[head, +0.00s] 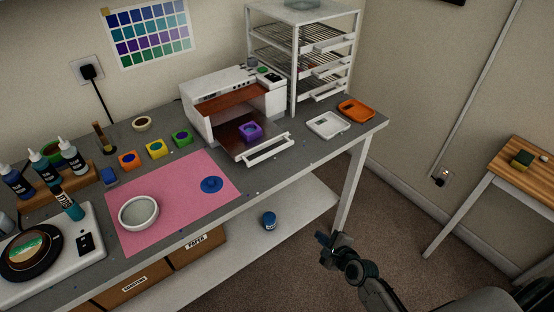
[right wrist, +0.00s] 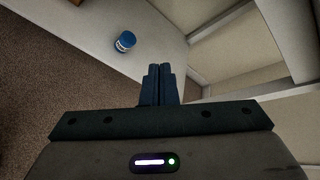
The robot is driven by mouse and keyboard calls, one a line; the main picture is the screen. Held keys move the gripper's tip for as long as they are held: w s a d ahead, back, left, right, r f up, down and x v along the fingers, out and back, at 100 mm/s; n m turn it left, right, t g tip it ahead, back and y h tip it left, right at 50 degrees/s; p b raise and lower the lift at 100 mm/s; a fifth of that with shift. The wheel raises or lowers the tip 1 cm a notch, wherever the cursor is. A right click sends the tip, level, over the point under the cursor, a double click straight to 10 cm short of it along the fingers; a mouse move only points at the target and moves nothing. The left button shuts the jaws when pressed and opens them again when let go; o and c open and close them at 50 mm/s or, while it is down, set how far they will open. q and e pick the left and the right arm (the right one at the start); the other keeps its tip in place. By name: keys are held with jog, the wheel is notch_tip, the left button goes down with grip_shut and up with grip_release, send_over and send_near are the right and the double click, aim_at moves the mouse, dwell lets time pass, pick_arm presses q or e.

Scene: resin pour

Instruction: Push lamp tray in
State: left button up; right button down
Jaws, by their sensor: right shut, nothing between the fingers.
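The lamp (head: 232,95) is a white box with an orange-brown front window, standing at the back of the grey bench. Its tray (head: 235,150) is pulled out at the front, with a white handle bar (head: 268,150) along its front edge. A purple square mould (head: 251,131) with a dark blue centre sits on the tray. My right gripper (head: 335,243) is in front of the bench, below and to the right of the tray, apart from it. In the right wrist view its fingers (right wrist: 158,85) are together and empty. My left gripper is not in view.
A white rack (head: 296,60) stands right of the lamp. A white tray (head: 328,124) and an orange tray (head: 356,110) lie at the bench's right end. A pink mat (head: 170,220) holds a bowl (head: 138,222). A blue jar (head: 269,220) stands on the lower shelf.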

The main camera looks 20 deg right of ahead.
jog(key=w+a+r+m+t+y, duration=0.2)
jog(key=a+r+m, duration=0.15)
jog(key=r, duration=0.85)
jog(key=w+a+r+m+t+y, duration=0.2)
jog(key=r+m, duration=0.3)
jog(key=r, duration=0.7)
jog(key=p, duration=0.1)
send_near(255, 135)
jog(key=shift+s+d+f, duration=0.15)
jog(key=shift+s+f, duration=0.05)
jog(key=shift+s, duration=0.35)
jog(key=shift+s+d+f, duration=0.15)
jog(key=shift+s+f, duration=0.1)
jog(key=shift+s, duration=0.35)
jog(key=b+x, duration=0.1)
jog(key=x, duration=1.1)
jog(key=shift+w, duration=0.4)
jog(key=shift+w+a, duration=0.1)
jog(key=shift+w, duration=0.2)
jog(key=shift+r, duration=0.35)
